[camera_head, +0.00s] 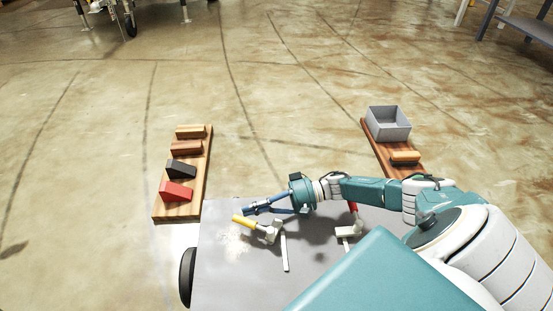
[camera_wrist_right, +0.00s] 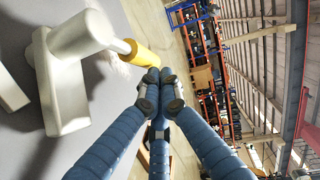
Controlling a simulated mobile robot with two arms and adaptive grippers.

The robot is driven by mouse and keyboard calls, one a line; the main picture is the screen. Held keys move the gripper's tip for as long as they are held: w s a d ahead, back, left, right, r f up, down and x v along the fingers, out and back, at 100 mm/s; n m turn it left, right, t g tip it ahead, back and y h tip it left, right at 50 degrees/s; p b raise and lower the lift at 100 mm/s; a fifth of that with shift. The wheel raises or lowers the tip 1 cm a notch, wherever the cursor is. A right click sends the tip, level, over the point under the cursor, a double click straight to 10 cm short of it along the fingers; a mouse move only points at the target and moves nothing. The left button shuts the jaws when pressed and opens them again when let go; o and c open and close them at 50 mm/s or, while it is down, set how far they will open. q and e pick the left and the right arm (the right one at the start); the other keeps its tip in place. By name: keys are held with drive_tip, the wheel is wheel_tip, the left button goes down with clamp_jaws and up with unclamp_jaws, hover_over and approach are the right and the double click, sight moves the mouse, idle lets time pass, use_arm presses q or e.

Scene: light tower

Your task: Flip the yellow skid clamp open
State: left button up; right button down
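The skid clamp with the yellow handle (camera_head: 242,220) has a pale body (camera_head: 269,232) on the grey skid top (camera_head: 230,270). Its handle points left at a low angle. In the right wrist view the pale clamp body (camera_wrist_right: 70,75) is at the left, with the yellow handle (camera_wrist_right: 143,54) beyond the fingertips. My right gripper (camera_head: 250,209) reaches in from the right, just behind the handle. In the wrist view its blue fingers (camera_wrist_right: 160,80) meet at the tips with nothing visible between them. They look apart from the handle. My left gripper is out of view.
A second clamp with a red handle (camera_head: 353,208) stands to the right, partly behind my arm. A wooden board (camera_head: 196,160) with several blocks lies left. Another board (camera_head: 381,151) carries a grey bin (camera_head: 388,124) and a brown-topped block (camera_head: 404,157).

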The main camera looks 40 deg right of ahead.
drive_tip(key=shift+a, duration=0.25)
drive_tip(key=shift+s+a, duration=0.1)
drive_tip(key=shift+a, duration=0.35)
drive_tip(key=v, duration=0.7)
drive_tip(key=shift+s+d, duration=0.1)
drive_tip(key=shift+d, duration=0.2)
drive_tip(key=shift+r, duration=0.1)
idle(0.4)
